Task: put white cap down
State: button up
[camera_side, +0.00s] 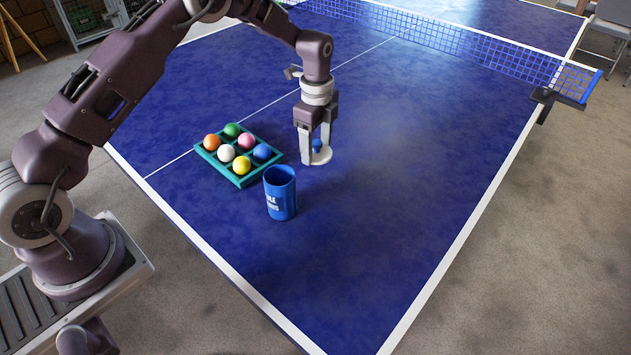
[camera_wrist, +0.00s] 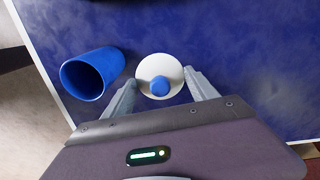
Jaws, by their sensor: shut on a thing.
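The white cap (camera_side: 322,157) is a flat white disc with a blue knob on top. My gripper (camera_side: 315,152) points down and is shut on it, one finger on each side of the disc. In the wrist view the white cap (camera_wrist: 148,68) sits between the two fingertips of my gripper (camera_wrist: 160,82), knob facing the camera. The cap looks level and very close to the blue table top (camera_side: 400,220); I cannot tell whether it touches.
An open blue cup (camera_side: 280,196) with white lettering stands upright, front-left of the cap; it also shows in the wrist view (camera_wrist: 88,76). A green tray (camera_side: 240,182) of several coloured balls lies left. A net (camera_side: 470,45) crosses behind. The table's right side is clear.

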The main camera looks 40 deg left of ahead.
aim_at(318, 184)
jog(key=f, duration=1)
jog(key=shift+w+f, duration=0.2)
jog(key=shift+f, duration=0.1)
jog(key=o, duration=1.3)
jog(key=shift+f, duration=0.15)
jog(key=shift+o, duration=0.2)
